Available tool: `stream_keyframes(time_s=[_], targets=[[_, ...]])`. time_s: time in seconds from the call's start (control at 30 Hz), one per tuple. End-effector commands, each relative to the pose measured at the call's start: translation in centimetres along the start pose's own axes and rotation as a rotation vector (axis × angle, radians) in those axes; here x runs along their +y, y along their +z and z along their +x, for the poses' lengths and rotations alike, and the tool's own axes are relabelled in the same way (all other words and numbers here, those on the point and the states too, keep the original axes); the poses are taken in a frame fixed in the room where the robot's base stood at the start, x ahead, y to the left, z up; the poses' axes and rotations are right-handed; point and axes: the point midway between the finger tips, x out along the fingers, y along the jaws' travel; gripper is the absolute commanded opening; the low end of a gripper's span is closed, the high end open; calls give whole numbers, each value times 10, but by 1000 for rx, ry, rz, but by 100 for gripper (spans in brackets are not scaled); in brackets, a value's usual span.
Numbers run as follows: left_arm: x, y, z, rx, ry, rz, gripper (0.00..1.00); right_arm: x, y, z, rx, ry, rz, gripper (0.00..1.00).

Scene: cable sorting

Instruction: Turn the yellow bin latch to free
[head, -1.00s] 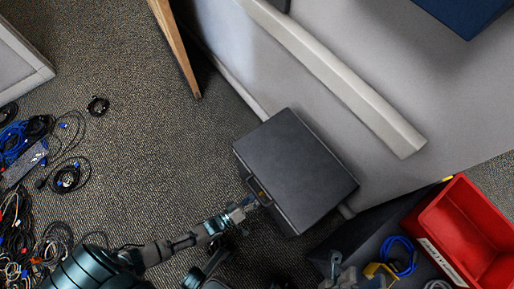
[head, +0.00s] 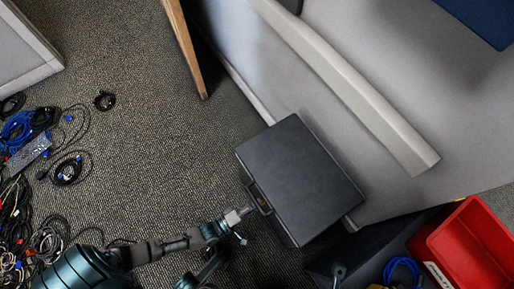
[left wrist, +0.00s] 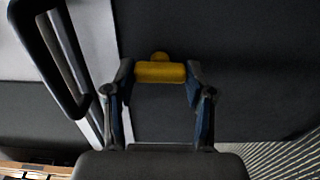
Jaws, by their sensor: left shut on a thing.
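A dark grey case-like bin (head: 300,180) with a black handle (head: 258,198) stands against the pale partition. The yellow latch (left wrist: 160,72) shows in the left wrist view as a short bar with a rounded knob above it, against the dark face of the bin. My left gripper (left wrist: 160,76) has one finger at each end of the bar and is shut on it. In the head view my left gripper (head: 242,224) is beside the handle side of the bin, and the latch is hard to make out there. A grey part, probably my right gripper (head: 338,270), shows at the bottom edge.
A red bin (head: 470,245) stands at the right, beside a blue cable coil (head: 402,268). Tangled cables (head: 30,210) lie on the carpet at the left. A wooden leg (head: 186,50) stands near the pale partition (head: 350,60).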

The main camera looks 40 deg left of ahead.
Motion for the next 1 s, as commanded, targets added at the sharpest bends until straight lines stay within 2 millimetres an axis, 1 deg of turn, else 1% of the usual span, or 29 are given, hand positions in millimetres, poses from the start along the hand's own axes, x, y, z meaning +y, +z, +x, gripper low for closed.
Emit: stream_keyframes(time_s=[0.03, 0.43, 0.47, 0.5, 0.53, 0.57, 0.87, 0.97, 1.0], targets=[[-2, -5, 0, 7, -5, -3, 19, 0, 1, 0, -1, 0, 0, 40], [-2, -5, 0, 8, -6, -9, 19, -1, 2, 0, 0, -4, 1, 40], [-2, -5, 0, 8, -6, -9, 56, -1, 2, 0, 0, -5, 1, 40], [-2, -5, 0, 7, -6, -9, 66, -1, 2, 0, 0, -6, 1, 40], [-2, -5, 0, 7, -6, -9, 74, -1, 2, -1, 0, -7, 1, 40], [-2, -4, 0, 6, -6, -9, 79, -1, 2, -1, -1, -8, 1, 40], [-1, -2, -1, 3, -2, -9, 79, -1, 4, -3, -10, -5, 1, 40], [-1, -1, -8, 2, -3, -10, 79, -2, 0, -2, -5, -5, 1, 40], [-2, -1, -13, 2, -4, -10, 79, -2, 0, -2, -4, -5, 1, 40]])
